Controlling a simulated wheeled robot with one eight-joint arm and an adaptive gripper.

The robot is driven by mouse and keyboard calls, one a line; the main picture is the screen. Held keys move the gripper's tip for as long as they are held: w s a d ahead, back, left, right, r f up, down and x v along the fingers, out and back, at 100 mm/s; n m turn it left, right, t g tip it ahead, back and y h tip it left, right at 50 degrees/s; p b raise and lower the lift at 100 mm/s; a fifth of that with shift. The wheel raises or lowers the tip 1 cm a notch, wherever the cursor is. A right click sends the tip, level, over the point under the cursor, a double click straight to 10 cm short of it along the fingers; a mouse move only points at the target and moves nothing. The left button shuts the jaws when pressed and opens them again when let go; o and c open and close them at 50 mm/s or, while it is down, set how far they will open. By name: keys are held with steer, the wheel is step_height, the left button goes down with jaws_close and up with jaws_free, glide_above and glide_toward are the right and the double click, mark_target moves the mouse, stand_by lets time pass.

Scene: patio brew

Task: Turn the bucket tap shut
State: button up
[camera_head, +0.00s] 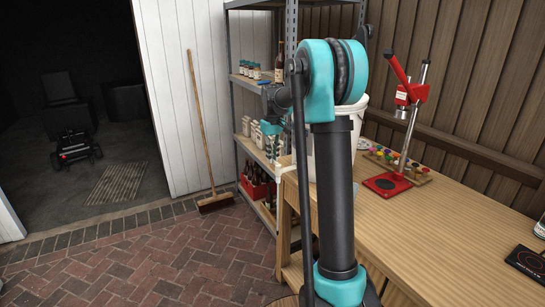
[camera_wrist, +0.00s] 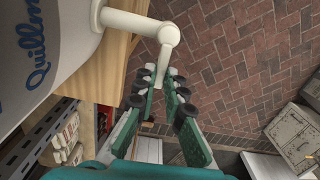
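The white bucket (camera_wrist: 45,50) with blue lettering fills the upper left of the wrist view. Its white tap (camera_wrist: 140,23) sticks out to the right from the bucket wall, and a narrow white part (camera_wrist: 163,58) runs from the tap's end down towards my fingertips. My gripper (camera_wrist: 161,80) is open, with its green, dark-padded fingers on either side of the low end of that part. I cannot tell whether they touch it. In the head view the bucket (camera_head: 361,126) stands on the bench, largely hidden behind my arm.
The wooden bench (camera_head: 450,225) bears a red bottle capper (camera_head: 388,184) and a rack of coloured caps (camera_head: 400,165). A metal shelf (camera_head: 246,80) with bottles and jars stands behind. A broom (camera_head: 201,120) leans on the white wall. Brick floor (camera_head: 150,260) is clear at left.

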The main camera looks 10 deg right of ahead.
steer(key=o, duration=0.4)
steer(key=shift+o, duration=0.2)
step_height(320, 180, up, 12)
stand_by(0.4)
